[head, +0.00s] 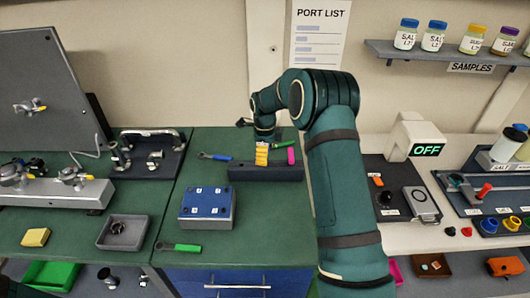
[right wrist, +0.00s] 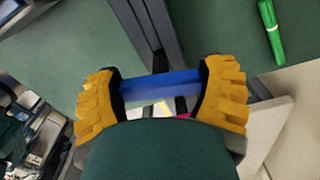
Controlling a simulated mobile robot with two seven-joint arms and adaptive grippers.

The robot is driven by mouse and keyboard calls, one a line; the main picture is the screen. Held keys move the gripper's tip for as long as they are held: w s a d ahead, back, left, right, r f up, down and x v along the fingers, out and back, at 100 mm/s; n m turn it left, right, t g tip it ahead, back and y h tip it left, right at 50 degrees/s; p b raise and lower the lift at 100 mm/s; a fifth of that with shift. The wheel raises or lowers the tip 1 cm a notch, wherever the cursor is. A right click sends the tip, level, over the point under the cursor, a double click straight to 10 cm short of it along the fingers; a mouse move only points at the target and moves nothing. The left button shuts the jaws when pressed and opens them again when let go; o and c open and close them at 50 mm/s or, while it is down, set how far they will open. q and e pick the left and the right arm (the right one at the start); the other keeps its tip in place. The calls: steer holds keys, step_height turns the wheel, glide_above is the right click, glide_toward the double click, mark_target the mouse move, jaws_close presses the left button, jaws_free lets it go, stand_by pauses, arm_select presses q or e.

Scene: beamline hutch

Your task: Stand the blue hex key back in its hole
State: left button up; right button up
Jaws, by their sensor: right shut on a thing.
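My right gripper (head: 262,153) is over the dark block (head: 240,172) at the back of the green bench. In the right wrist view its yellow fingers (right wrist: 160,88) are shut on the ends of a blue bar, the handle of the blue hex key (right wrist: 158,84). The key's shank and the hole are hidden, so I cannot tell whether it is in the block. In the head view the gripper hides the key. A pink handle (head: 291,155) stands at the block's right end. My left gripper is not in view.
A blue-handled tool (head: 215,156) lies left of the block. A green marker-like thing (right wrist: 270,30) lies beyond it. A blue box (head: 207,207) and a green-handled tool (head: 182,247) are nearer. Bench between them is clear.

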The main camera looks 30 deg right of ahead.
steer(key=shift+f, duration=0.4)
steer(key=o, duration=1.1)
steer(key=shift+o, duration=0.2)
step_height(320, 180, up, 12)
